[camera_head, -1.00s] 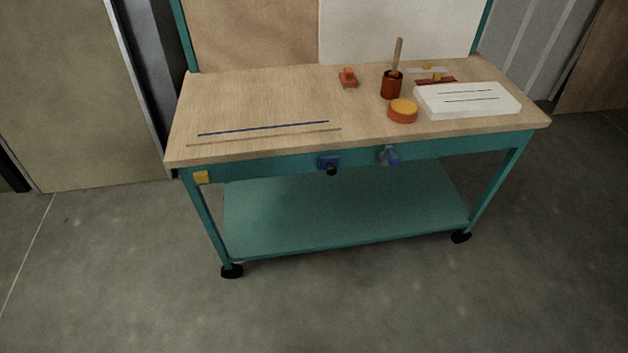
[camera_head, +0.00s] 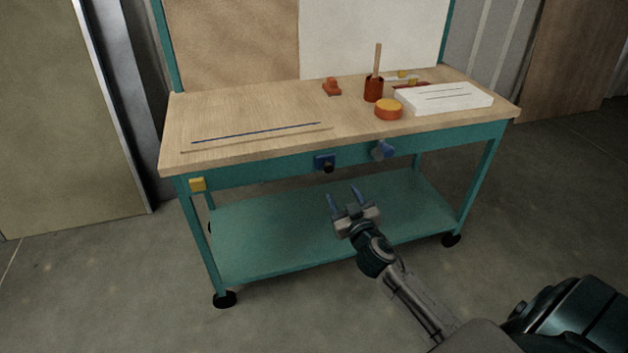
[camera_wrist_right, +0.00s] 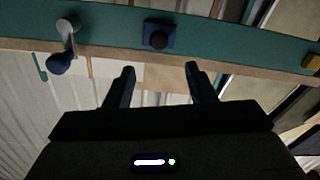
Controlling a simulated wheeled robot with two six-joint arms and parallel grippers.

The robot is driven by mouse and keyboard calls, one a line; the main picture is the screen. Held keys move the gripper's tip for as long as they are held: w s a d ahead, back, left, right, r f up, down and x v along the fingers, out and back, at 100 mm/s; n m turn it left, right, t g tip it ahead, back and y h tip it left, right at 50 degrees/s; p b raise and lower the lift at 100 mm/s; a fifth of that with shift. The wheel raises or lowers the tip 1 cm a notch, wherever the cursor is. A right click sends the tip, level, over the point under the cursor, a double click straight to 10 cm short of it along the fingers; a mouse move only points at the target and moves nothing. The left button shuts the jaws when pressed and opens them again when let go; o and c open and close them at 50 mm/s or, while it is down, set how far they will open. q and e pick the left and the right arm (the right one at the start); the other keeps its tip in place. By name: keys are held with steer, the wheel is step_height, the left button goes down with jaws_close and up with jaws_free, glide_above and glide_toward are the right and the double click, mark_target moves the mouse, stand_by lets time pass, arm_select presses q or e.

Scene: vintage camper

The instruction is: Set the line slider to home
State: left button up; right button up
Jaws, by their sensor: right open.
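A blue block with a black knob (camera_head: 325,162), which looks like the slider, sits on the bench's teal front rail, a little left of the rail's middle. It also shows in the right wrist view as a blue block with a round black knob (camera_wrist_right: 158,37), above the gap between my fingers. A yellow block (camera_head: 197,184) is at the rail's left end; I cannot tell if it marks home. My right gripper (camera_head: 343,193) is open and empty, in front of the bench and below the knob in the head view, apart from it. My left gripper is not in view.
A blue-grey lever (camera_head: 382,150) sticks out of the rail right of the knob. The wooden top (camera_head: 240,112) carries an orange tub (camera_head: 389,110), a brown cup (camera_head: 374,90) with a stick and a white box (camera_head: 445,98). A teal lower shelf (camera_head: 300,238) is empty.

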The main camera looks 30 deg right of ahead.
mark_target(329, 170)
steer(key=p+x, duration=0.1)
steer(key=x, duration=0.9)
steer(key=shift+w+d+f+p, duration=0.1)
steer(key=shift+w+d+p, duration=0.1)
steer(key=shift+p, duration=0.15)
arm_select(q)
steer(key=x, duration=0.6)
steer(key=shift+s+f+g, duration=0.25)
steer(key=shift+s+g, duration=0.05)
arm_select(e)
jaws_close()
